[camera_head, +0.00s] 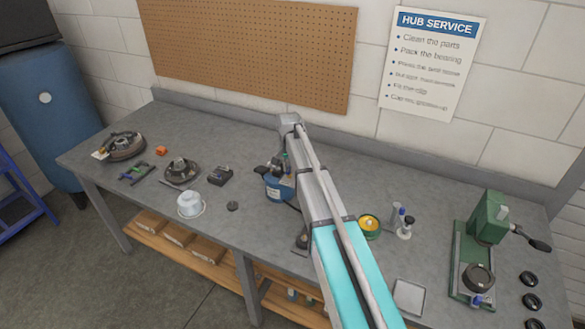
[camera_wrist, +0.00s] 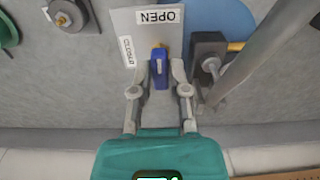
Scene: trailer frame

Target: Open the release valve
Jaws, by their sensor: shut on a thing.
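The release valve's blue lever (camera_wrist: 159,68) stands in front of a pale plate (camera_wrist: 140,25) in the wrist view. The plate carries an upside-down "OPEN" label (camera_wrist: 157,16) at the top and a "CLOSED" label (camera_wrist: 127,52) at the left. The lever runs down from near a small brass-coloured part toward my gripper. My gripper (camera_wrist: 160,76) has a finger on each side of the lever and is shut on it. In the head view, my arm reaches over a blue tank (camera_head: 277,188) on the bench and partly hides it; the lever cannot be made out there.
In the wrist view, a dark block (camera_wrist: 207,48) with a grey fitting and a yellow stub sits close right of my gripper. The grey bench (camera_head: 325,238) holds hub parts (camera_head: 180,172) and a white pot (camera_head: 190,204) at left, and a green press (camera_head: 487,225) at right.

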